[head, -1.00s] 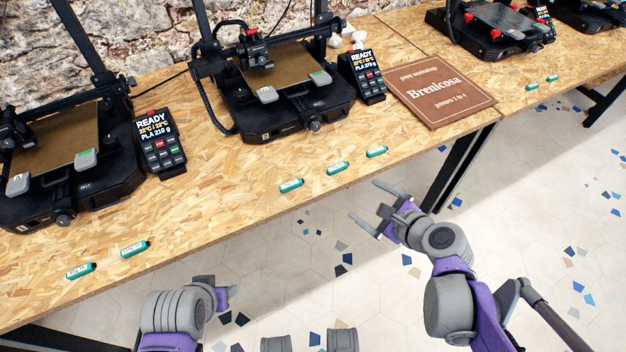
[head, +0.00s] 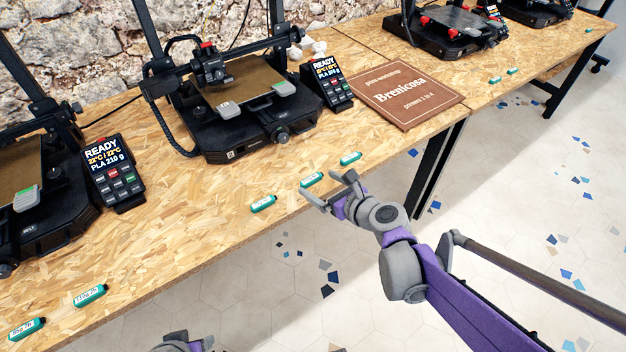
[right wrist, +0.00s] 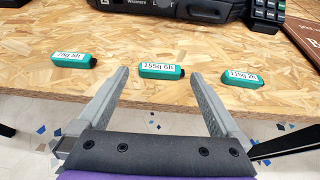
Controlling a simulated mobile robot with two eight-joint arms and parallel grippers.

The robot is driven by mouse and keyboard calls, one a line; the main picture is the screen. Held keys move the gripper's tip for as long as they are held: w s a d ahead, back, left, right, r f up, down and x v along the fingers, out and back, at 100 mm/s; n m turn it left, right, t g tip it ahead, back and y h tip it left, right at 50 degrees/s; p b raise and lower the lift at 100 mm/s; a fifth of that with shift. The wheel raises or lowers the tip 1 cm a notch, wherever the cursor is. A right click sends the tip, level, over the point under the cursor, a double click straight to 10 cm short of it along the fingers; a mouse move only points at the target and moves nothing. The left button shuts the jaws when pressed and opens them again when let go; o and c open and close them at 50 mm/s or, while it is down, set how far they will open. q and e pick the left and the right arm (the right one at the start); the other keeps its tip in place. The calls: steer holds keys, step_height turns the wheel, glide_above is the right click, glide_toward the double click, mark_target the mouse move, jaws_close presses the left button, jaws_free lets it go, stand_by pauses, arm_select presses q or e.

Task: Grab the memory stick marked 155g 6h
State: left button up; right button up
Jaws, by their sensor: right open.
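The memory stick marked 155g 6h (right wrist: 161,71) is a small green stick with a white label. It lies on the wooden table, in the middle of three sticks. In the head view it is the middle stick (head: 312,179). My right gripper (head: 334,186) is open and empty at the table's front edge, just short of this stick. In the right wrist view the stick lies beyond and between the open fingertips (right wrist: 160,82). Part of my left gripper (head: 190,342) shows at the bottom edge of the head view; its fingers cannot be made out.
A stick marked 75g 5h (right wrist: 73,60) lies to the left, and one marked 115g 2h (right wrist: 242,79) to the right. Two more sticks lie at the front left (head: 90,296). A printer (head: 240,110) and a brown Brenicosa sign (head: 407,95) stand behind.

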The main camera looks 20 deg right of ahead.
mark_target(312, 179)
steer(key=x, duration=0.3)
steer(key=shift+b, duration=0.3)
steer(key=c, duration=1.2)
